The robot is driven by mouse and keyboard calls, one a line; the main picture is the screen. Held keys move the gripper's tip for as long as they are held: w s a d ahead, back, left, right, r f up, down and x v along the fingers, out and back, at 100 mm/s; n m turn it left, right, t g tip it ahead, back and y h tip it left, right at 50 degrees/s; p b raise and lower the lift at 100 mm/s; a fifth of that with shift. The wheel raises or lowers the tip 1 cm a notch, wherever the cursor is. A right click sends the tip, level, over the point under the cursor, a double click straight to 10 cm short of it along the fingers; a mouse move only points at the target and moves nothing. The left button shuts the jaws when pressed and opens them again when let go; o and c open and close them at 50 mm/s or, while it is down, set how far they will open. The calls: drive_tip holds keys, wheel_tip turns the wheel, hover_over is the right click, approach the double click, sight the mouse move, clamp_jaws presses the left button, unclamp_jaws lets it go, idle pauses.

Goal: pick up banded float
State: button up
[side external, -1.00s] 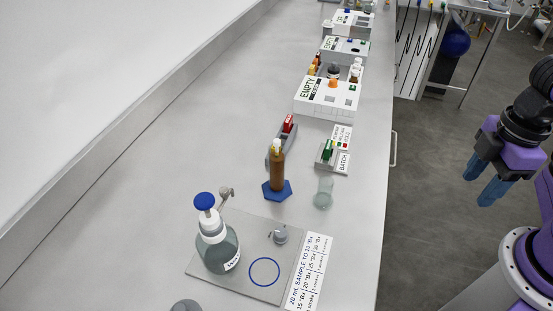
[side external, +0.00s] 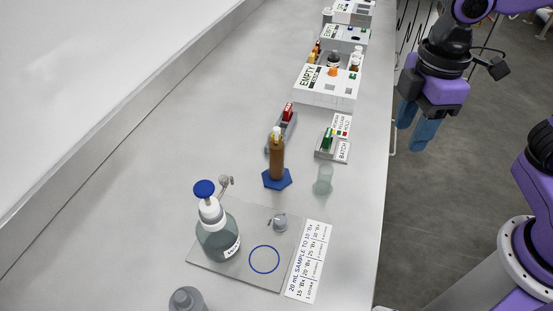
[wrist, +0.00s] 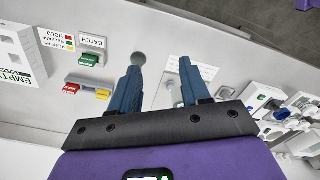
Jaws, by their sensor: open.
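A brown cylinder (side external: 277,160) stands upright on a blue hexagonal base (side external: 278,180) on the bench. A pale yellow-and-white tip (side external: 276,133) shows at its top; this may be the banded float, but its bands are too small to make out. My gripper (side external: 412,138) is open and empty, with blue fingers pointing down beyond the bench's right edge, well apart from the cylinder. In the wrist view my gripper (wrist: 158,62) has its two fingers spread. The brown cylinder is not clearly visible there.
A clear beaker (side external: 323,181) stands right of the cylinder. A green-topped BATCH holder (side external: 333,145) and a red-ended grey holder (side external: 284,130) are behind. A pump bottle (side external: 217,238) stands on a grey plate (side external: 240,278) in front. White boxes (side external: 326,88) line the back right.

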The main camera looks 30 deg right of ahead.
drive_tip(key=w+a+r+n, duration=0.2)
drive_tip(key=w+a+r, duration=0.2)
drive_tip(key=w+a, duration=0.4)
drive_tip(key=w+a+r+n, duration=0.2)
drive_tip(key=w+a+r, duration=0.2)
drive_tip(key=w+a, duration=0.45)
hover_over(277, 128)
drive_tip(key=f, duration=1.1)
drive_tip(key=shift+a+f, duration=0.25)
drive_tip(key=shift+f, duration=0.15)
drive_tip(key=shift+d+f, duration=0.2)
drive_tip(key=shift+f, duration=2.5)
clamp_jaws()
